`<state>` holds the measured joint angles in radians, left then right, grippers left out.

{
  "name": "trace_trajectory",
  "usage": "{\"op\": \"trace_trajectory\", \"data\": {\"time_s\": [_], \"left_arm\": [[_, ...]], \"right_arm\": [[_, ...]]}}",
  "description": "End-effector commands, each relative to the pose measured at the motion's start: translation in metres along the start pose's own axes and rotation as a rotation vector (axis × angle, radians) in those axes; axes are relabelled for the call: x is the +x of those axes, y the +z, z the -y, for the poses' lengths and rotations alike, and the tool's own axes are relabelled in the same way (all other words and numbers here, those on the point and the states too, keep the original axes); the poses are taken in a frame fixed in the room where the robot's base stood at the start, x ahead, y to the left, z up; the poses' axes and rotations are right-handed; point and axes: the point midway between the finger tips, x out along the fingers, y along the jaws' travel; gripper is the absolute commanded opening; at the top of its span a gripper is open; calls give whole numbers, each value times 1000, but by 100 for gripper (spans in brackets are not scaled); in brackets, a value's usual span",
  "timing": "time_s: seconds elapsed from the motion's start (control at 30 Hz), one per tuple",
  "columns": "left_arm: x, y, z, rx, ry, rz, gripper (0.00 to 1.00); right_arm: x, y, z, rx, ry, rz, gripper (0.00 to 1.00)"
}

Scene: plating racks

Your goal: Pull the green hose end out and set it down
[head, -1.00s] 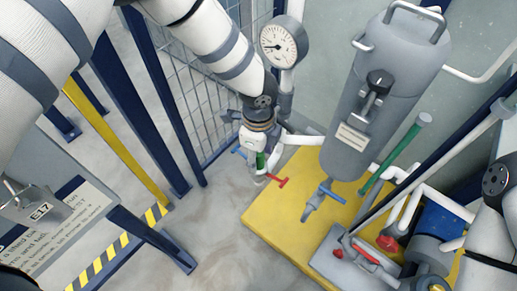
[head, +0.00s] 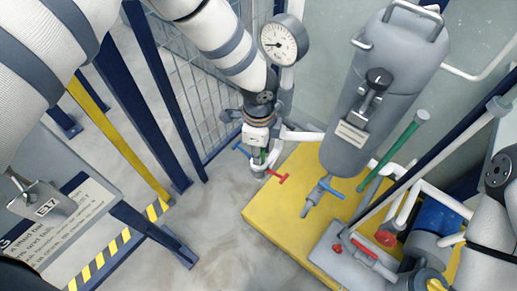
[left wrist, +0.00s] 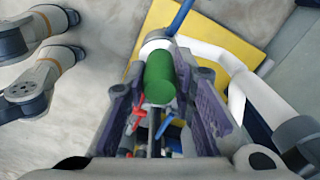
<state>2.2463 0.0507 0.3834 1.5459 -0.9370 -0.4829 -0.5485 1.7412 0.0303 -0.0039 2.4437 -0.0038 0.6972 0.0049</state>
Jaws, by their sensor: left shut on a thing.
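The green hose end (left wrist: 160,78) is a short green cylinder between the purple-grey pads of my left gripper (left wrist: 166,92) in the left wrist view. The gripper is shut on it. In the head view my left gripper (head: 257,148) points down beside the white pipe, and only a sliver of the green hose end (head: 263,157) shows below it. A white fitting sits at the green piece's far end in the wrist view. I cannot tell whether the two are still joined. My right arm shows at the right edge of the head view, but its gripper does not.
A pressure gauge (head: 284,38) stands close behind my left arm. Red (head: 270,175) and blue valve handles are near the gripper. A grey tank (head: 385,85) and a sloping green tube (head: 392,156) stand over the yellow base (head: 265,215). The grey floor (head: 210,225) left of it is clear.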

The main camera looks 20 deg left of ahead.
Motion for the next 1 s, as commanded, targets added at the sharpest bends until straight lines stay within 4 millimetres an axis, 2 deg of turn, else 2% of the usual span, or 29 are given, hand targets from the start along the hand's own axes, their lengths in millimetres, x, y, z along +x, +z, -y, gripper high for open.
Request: {"op": "trace_trajectory", "data": {"time_s": [0.23, 0.6, 1.0], "left_arm": [[-4, 0, 0, -111, -2, 0, 0], [-4, 0, 0, -123, -1, -1, 0], [-24, 0, 1, -123, -4, -1, 0]], "right_arm": [[-6, -2, 0, 0, 0, -12, 0], [-6, -2, 0, 0, -1, -13, 0], [-18, -5, 0, 0, -1, -39, 0]]}}
